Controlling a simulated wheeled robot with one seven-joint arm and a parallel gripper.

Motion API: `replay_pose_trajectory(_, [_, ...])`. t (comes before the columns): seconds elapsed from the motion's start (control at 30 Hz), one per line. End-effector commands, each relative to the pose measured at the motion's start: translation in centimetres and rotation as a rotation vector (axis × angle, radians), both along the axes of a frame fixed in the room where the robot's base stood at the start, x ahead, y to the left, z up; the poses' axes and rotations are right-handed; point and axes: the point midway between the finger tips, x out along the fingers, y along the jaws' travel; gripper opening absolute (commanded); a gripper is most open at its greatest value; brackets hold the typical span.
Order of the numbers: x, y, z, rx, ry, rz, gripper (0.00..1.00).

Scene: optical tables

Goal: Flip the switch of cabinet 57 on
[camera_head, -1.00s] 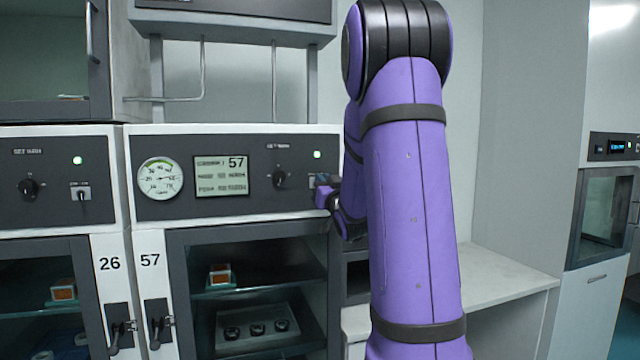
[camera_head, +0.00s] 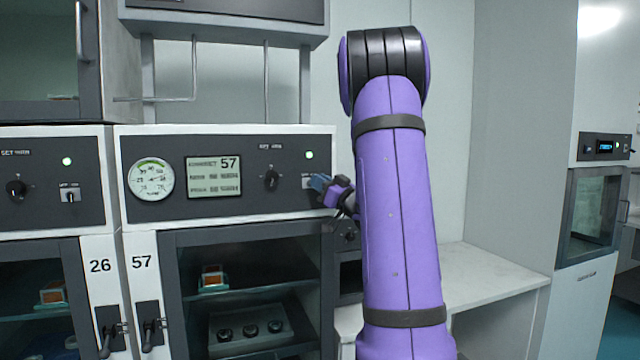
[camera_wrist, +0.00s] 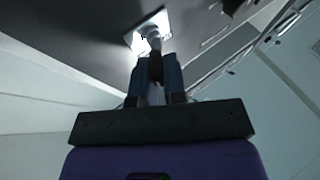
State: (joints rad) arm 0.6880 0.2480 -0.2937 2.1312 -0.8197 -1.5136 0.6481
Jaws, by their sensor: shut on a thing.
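Cabinet 57 (camera_head: 142,240) has a dark control panel (camera_head: 215,208) with a round gauge, a display reading 57, a knob (camera_head: 271,180) and a lit green lamp (camera_head: 309,154). In the wrist view, the pale switch lever (camera_wrist: 152,36) stands out from a bright plate (camera_wrist: 143,22). My gripper (camera_wrist: 157,66) has its fingers close together around the lever's outer end. Whether the switch is on or off cannot be told.
Cabinet 26 (camera_head: 101,244) stands at the left with its own knob and toggle switch (camera_head: 70,195). Door handles (camera_head: 147,328) stick out below the panels. A shelf unit hangs above. A pale counter (camera_head: 490,275) lies to the right of my arm.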

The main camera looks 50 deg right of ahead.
Motion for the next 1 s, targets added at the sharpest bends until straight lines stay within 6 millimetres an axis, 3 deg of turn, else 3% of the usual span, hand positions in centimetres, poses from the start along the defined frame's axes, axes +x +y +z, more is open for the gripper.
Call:
replay_pose_trajectory(0.2, [0.0, 0.0, 0.2, -0.002, -0.003, -0.001, 0.0])
replay_pose_trajectory(0.23, [0.0, 0.0, 0.2, -0.002, -0.003, -0.001, 0.14])
replay_pose_trajectory(0.33, [0.0, 0.0, 0.1, -0.002, -0.003, -0.001, 0.37])
replay_pose_trajectory(0.67, [-0.2, 0.0, 0.0, -0.001, -0.001, -0.003, 0.37])
replay_pose_trajectory(0.87, [-2.5, -0.1, -0.9, 0.001, -0.001, -0.004, 0.37])
replay_pose_trajectory(1.0, [-5.0, 0.0, -2.0, 0.001, -0.001, -0.004, 0.37])
